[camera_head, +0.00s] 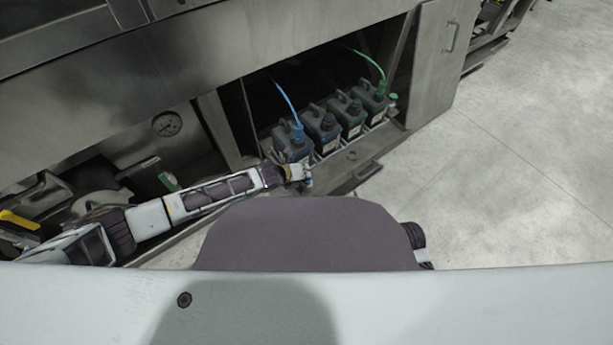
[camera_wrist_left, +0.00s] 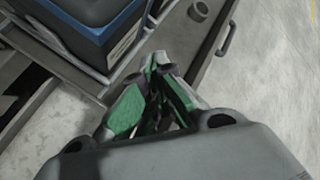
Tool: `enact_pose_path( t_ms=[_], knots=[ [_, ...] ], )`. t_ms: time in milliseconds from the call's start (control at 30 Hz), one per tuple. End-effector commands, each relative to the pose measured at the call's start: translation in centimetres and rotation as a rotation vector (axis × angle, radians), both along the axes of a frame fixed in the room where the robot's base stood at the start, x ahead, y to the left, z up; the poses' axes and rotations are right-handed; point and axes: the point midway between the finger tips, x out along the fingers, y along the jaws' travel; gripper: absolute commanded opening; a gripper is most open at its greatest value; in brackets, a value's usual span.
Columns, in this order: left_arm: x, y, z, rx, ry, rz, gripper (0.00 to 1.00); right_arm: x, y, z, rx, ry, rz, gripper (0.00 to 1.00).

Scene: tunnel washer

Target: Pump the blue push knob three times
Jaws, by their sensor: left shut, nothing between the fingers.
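My left gripper (camera_head: 303,176) is shut and empty, over the front ledge of the jug bay. In the left wrist view its green-padded fingers (camera_wrist_left: 160,76) meet above the metal ledge. A small bluish patch (camera_head: 309,183) shows right at the fingertips in the head view. I cannot tell whether it is the blue push knob or whether the fingers touch it. The fingers may hide the knob from the wrist camera. The nearest jug (camera_head: 293,148) has a blue cap and a blue hose.
Several dark jugs stand in a row in the open bay; the far one has a green hose (camera_head: 372,62). A grey round fitting (camera_head: 352,155) sits on the ledge (camera_wrist_left: 205,45), with a handle (camera_wrist_left: 227,38) beside it. Clear concrete floor (camera_head: 530,150) lies to the right.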

Motion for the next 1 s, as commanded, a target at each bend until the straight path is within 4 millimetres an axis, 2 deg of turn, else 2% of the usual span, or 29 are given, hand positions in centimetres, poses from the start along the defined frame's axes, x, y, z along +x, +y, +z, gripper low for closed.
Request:
enact_pose_path(
  t_ms=[1000],
  knots=[
    [-0.14, 0.04, -0.97, 0.002, 0.003, -0.001, 0.00, 0.01, 0.00, -0.29, 0.000, 0.000, 0.000, 0.55]
  ],
)
